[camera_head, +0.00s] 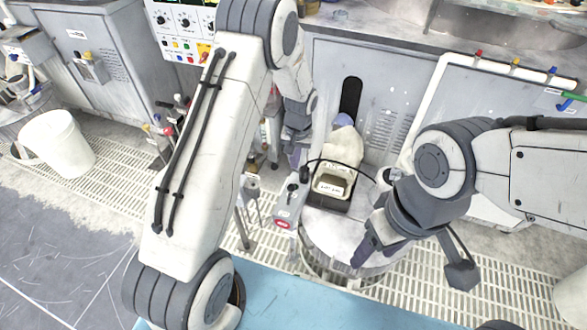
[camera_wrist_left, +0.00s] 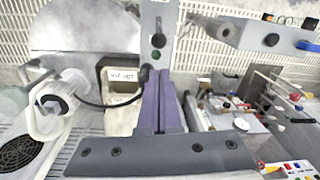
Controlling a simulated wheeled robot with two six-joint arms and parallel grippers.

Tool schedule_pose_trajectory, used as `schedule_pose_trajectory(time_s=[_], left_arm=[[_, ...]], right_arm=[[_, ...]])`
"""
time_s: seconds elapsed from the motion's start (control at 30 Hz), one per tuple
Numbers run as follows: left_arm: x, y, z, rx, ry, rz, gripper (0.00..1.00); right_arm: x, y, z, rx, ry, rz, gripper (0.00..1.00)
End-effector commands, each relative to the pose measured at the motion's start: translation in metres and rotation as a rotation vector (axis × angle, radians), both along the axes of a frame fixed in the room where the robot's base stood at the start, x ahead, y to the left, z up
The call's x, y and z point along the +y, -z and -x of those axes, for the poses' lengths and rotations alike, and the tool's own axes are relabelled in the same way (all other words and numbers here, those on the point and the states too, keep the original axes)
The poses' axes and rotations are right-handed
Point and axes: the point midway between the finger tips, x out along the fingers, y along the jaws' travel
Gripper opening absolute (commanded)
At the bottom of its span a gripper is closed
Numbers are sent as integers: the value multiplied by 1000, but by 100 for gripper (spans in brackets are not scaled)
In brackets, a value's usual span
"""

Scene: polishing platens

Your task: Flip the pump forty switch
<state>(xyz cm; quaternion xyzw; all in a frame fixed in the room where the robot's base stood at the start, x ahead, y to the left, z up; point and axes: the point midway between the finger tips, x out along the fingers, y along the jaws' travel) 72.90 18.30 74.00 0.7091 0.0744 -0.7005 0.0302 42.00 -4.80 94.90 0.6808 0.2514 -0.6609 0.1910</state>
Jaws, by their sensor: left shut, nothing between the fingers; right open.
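My left gripper (camera_head: 293,158) is shut and empty. Its purple fingers (camera_wrist_left: 158,76) end close to the box's near end; I cannot tell whether they touch it. My right gripper (camera_head: 378,250) is open and empty over the round platen (camera_head: 325,232).
A cream labelled container (camera_head: 330,184) sits beside the switch box, with a black hose arching over it. A white bucket (camera_head: 57,143) stands at the left on the grating. A control panel (camera_head: 182,28) with knobs is at the back.

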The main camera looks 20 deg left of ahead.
Motion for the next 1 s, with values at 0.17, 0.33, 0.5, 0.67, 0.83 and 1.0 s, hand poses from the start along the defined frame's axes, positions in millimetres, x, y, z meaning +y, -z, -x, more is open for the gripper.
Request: schedule_pose_trajectory(time_s=[0.17, 0.33, 0.5, 0.67, 0.83, 1.0], left_arm=[[2, 34, 2, 7, 0, 0, 0], [4, 64, 1, 5, 0, 0, 0], [5, 83, 1, 3, -1, 0, 0], [6, 89, 0, 2, -1, 0, 0], [6, 89, 0, 1, 0, 0, 0], [6, 89, 0, 0, 0, 0, 0]], right_arm=[[0, 1, 0, 0, 0, 0, 60], [0, 1, 0, 0, 0, 0, 60], [0, 1, 0, 0, 0, 0, 60], [0, 1, 0, 0, 0, 0, 60], [0, 1, 0, 0, 0, 0, 60], [0, 1, 0, 0, 0, 0, 60]])
